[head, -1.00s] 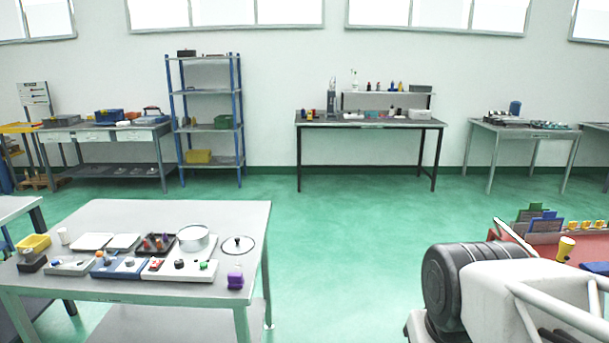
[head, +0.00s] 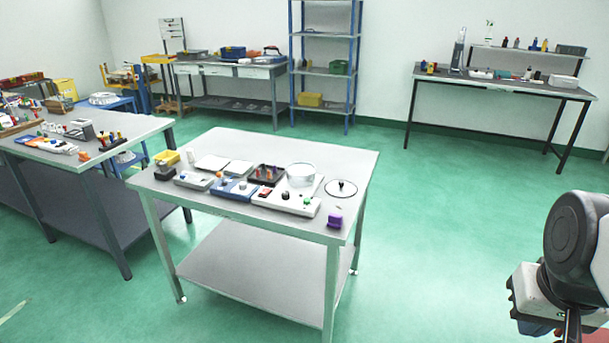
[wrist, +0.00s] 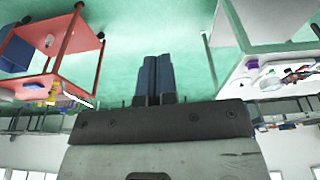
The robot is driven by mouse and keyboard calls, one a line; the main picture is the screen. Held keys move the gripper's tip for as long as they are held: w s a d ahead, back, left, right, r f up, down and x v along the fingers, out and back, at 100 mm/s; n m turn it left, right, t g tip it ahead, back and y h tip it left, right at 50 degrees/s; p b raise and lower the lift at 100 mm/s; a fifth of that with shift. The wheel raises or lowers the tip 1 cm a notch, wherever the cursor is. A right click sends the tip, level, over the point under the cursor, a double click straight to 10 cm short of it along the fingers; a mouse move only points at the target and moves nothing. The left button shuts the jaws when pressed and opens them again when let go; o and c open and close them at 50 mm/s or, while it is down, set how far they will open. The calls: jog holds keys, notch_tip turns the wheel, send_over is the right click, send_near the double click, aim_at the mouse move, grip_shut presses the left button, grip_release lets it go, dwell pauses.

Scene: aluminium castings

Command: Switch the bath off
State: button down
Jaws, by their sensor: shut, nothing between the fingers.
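The bath is probably the white box (head: 292,206) at the front of the near grey table, with a red switch (head: 264,193), a black knob and a green knob on its face. A round, pale vessel (head: 300,175) sits at its back. I cannot read the switch's position. My gripper (wrist: 153,78) is shut and empty in the wrist view, held in the air over the floor. It is well away from the bath; my arm shows at the right edge of the head view.
The grey table (head: 345,157) also holds a blue unit (head: 232,191), a dark tray (head: 266,175), a lid (head: 341,188) and a purple block (head: 335,218). A cluttered bench (head: 150,126) stands to the left. Green floor (head: 440,220) between the table and my arm is clear.

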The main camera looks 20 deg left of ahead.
jog(key=w+a+r+n+g, duration=0.1)
jog(key=w+a+r+n, duration=0.15)
jog(key=w+a, duration=0.45)
jog(key=w+a+r+n, duration=0.2)
jog(key=w+a+r, duration=0.2)
jog(key=w, duration=0.8)
jog(key=w+a+r+n+g, duration=0.1)
jog(key=w+a+r+n, duration=0.15)
jog(key=w+a, duration=0.45)
jog(key=w+a+f+n, duration=0.2)
jog(key=w+a+n, duration=0.2)
jog(key=w+a, duration=1.25)
jog(key=n+g, duration=0.2)
jog(key=n, duration=0.5)
send_over(265, 192)
jog(key=w, duration=0.2)
notch_tip(265, 192, down, 17)
jog(key=shift+f, duration=0.1)
jog(key=shift+s+f, duration=0.3)
jog(key=shift+f, duration=2)
jog(key=shift+s+f, duration=0.3)
jog(key=shift+f, duration=2)
jog(key=shift+s+f, duration=0.3)
jog(key=shift+f, duration=2)
